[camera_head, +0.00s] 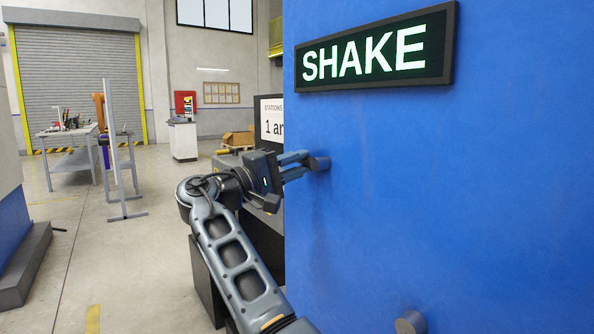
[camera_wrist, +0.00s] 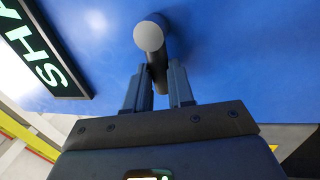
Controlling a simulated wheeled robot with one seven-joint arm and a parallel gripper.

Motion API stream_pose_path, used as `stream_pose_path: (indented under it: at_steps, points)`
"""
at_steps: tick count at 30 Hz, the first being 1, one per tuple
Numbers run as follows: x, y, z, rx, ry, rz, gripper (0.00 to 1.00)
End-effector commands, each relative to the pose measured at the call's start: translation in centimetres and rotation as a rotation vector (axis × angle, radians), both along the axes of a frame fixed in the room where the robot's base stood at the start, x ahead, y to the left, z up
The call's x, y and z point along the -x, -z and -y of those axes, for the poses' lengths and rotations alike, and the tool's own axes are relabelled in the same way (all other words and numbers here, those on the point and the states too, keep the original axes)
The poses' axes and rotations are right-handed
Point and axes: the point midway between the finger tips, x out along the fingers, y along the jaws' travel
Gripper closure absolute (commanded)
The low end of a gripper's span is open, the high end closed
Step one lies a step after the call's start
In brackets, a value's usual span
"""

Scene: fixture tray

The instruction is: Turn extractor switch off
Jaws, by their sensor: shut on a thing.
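A dark grey switch (camera_head: 320,162) with a round end sticks out from the blue wall near its left edge. My gripper (camera_head: 303,162) reaches it from the left, fingers pointing at the wall. In the wrist view the switch's round light-grey end (camera_wrist: 149,36) lies just beyond the fingertips, and its dark stem runs down between them. My gripper (camera_wrist: 160,80) is shut on that stem. The fingers partly hide the stem. No label naming the extractor is readable near the switch.
A lit SHAKE sign (camera_head: 375,48) is mounted above on the blue wall (camera_head: 480,200). Another grey round knob (camera_head: 410,322) sticks out lower down. A dark stations board (camera_head: 271,120) stands behind my gripper. Open floor (camera_head: 130,250) lies to the left.

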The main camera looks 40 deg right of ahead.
Motion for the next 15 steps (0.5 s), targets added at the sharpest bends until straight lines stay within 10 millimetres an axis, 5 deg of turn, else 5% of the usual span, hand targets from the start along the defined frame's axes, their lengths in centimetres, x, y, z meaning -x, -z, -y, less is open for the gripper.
stream_pose_path:
  at_steps: [12, 13, 15]
  points:
    - [0.06, 0.09, -0.02, -0.002, 0.002, 0.007, 1.0]
    - [0.07, 0.09, -0.02, -0.002, 0.002, 0.007, 0.74]
    - [0.06, 0.08, -0.03, -0.002, 0.002, 0.006, 0.68]
